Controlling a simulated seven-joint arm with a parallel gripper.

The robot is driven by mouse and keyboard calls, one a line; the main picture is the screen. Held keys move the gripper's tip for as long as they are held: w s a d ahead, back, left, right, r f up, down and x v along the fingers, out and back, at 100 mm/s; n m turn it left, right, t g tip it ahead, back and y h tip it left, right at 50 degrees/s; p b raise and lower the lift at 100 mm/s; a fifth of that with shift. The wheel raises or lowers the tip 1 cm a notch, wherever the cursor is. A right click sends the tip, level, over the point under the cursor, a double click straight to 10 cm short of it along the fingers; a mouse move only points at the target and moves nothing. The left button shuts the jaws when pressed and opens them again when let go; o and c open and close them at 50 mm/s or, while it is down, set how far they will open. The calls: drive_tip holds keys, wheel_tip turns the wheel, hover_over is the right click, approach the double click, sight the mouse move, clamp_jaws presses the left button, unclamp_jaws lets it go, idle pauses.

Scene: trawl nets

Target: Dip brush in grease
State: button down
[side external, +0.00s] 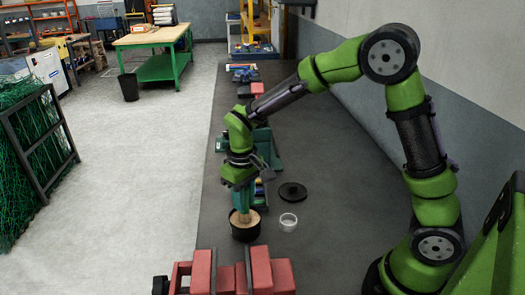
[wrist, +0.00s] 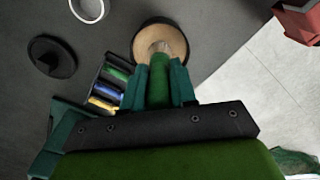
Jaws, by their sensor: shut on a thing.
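The grease pot is a round black tub with tan grease (side external: 252,231), standing on the dark bench. It also shows at the top of the wrist view (wrist: 176,37). My gripper (side external: 242,194) points down right above the pot. In the wrist view its two teal fingers (wrist: 159,84) are shut on the green handle of the brush (wrist: 159,75). The brush's pale bristles (wrist: 160,47) are over or in the tan grease. Whether they touch it, and how deep, I cannot tell.
A black disc-shaped lid (side external: 291,192) and a white ring (side external: 288,221) lie right of the pot. Red vise-like blocks (side external: 259,270) stand at the bench's near end. A holder with coloured items (wrist: 106,88) is close beside my gripper. The bench's right side is mostly clear.

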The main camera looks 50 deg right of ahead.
drive_tip(key=shift+f, duration=0.1)
drive_tip(key=shift+r, duration=3.55)
